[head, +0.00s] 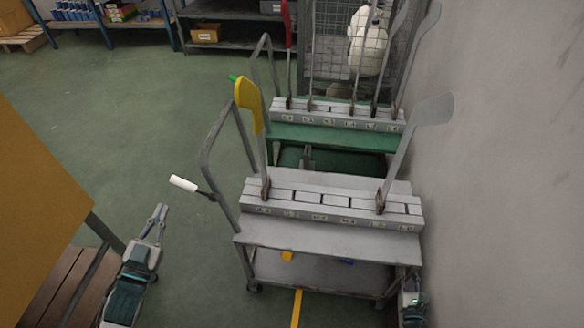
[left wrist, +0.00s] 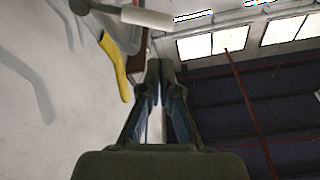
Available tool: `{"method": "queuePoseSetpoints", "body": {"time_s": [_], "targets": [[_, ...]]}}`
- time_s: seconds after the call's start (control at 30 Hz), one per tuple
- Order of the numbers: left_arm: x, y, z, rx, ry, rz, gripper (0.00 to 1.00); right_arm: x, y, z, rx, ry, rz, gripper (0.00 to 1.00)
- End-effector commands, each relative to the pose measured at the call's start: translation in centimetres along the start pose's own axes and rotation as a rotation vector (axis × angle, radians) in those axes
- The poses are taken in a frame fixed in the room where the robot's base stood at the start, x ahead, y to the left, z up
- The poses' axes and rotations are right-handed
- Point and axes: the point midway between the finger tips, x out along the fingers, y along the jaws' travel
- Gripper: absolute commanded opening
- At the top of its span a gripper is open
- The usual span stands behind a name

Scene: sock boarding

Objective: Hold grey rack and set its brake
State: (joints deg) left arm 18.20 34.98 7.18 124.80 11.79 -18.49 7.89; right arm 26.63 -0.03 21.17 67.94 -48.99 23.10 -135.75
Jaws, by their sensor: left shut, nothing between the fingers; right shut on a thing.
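The grey rack (head: 330,237) is a wheeled cart with a slotted top bar, in the middle of the head view. A lever with a white handle (head: 183,183) sticks out from its left side, and this handle also shows at the top of the left wrist view (left wrist: 147,17). My left gripper (head: 160,210) is shut and empty, just below the white handle and apart from it. Its fingers also show together in the left wrist view (left wrist: 159,65). My right gripper (head: 409,275) is shut at the rack's right front edge; its fingertips are mostly hidden.
The rack carries a yellow board (head: 249,98) and a grey board (head: 425,110). Behind it stands a green rack (head: 330,137) with several boards. A wall (head: 510,190) lies close on the right. Floor (head: 130,120) is clear at the left; an orange panel (head: 35,190) is nearer.

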Motion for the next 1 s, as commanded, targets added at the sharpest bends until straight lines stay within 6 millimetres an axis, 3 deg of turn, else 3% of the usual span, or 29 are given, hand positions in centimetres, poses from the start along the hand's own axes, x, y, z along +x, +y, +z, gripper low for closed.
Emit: {"method": "queuePoseSetpoints", "body": {"time_s": [0.3, 0.73, 0.87, 1.0], "targets": [[-1.1, 0.9, 0.1, 0.181, 0.260, 0.084, 0.00, 0.0, 0.1, -0.1, 0.000, 0.001, 0.001, 0.00], [-1.4, 1.2, 0.0, 0.201, 0.298, 0.101, 0.00, 0.0, 0.1, -0.1, 0.000, 0.001, 0.002, 0.00], [-0.7, 1.3, -0.2, 0.200, 0.299, 0.100, 0.00, 0.0, 0.1, -0.1, 0.000, 0.001, 0.002, 0.00], [1.3, 1.5, -0.9, 0.202, 0.302, 0.099, 0.00, 0.0, 0.1, -0.1, 0.000, 0.001, 0.002, 0.00]]}}
